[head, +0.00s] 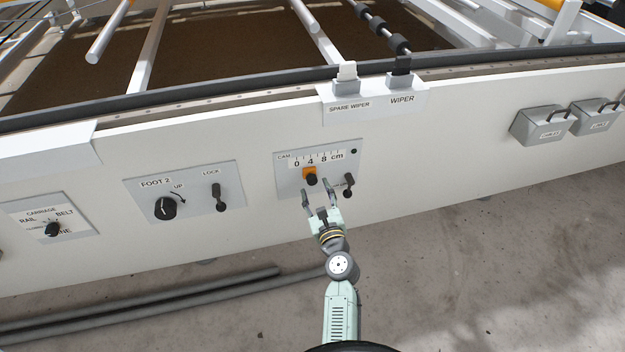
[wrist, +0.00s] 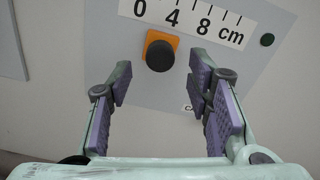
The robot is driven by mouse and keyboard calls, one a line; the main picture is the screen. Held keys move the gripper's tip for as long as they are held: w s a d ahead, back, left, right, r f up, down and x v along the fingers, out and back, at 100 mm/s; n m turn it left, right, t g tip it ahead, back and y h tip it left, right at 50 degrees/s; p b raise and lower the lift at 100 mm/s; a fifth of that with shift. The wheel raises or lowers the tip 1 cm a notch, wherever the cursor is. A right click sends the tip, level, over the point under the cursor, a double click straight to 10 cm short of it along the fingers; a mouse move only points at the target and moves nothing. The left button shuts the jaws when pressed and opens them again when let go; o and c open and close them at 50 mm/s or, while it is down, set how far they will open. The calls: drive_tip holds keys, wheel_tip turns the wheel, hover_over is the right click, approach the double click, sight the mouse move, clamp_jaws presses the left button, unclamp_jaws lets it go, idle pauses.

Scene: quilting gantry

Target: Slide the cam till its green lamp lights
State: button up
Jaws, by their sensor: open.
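The cam is an orange slider with a black knob (head: 311,178), on a grey panel (head: 288,186) with a scale reading 0, 4, 8 cm. The knob sits near the 4 mark. In the wrist view the cam knob (wrist: 160,56) is at upper middle, between and beyond the fingers. A small round lamp (head: 354,151) at the scale's right end looks dark; in the wrist view the lamp (wrist: 267,40) is dark green, not bright. My gripper (head: 317,194) is open and empty, just below the knob, apart from it. In the wrist view my gripper (wrist: 162,90) has its fingers spread wide.
A black toggle lever (head: 348,186) stands close to the right of my gripper. Left are the FOOT 2 panel (head: 141,194) with a dial and lock lever, and the carriage dial (head: 52,230). Grey boxes (head: 541,125) hang far right. Pipes (head: 180,307) lie on the floor.

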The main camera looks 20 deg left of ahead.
sight(313, 183)
drive_tip(key=x, duration=0.5)
drive_tip(key=shift+s, duration=0.1)
drive_tip(key=shift+d, duration=0.1)
clamp_jaws()
idle(0.4)
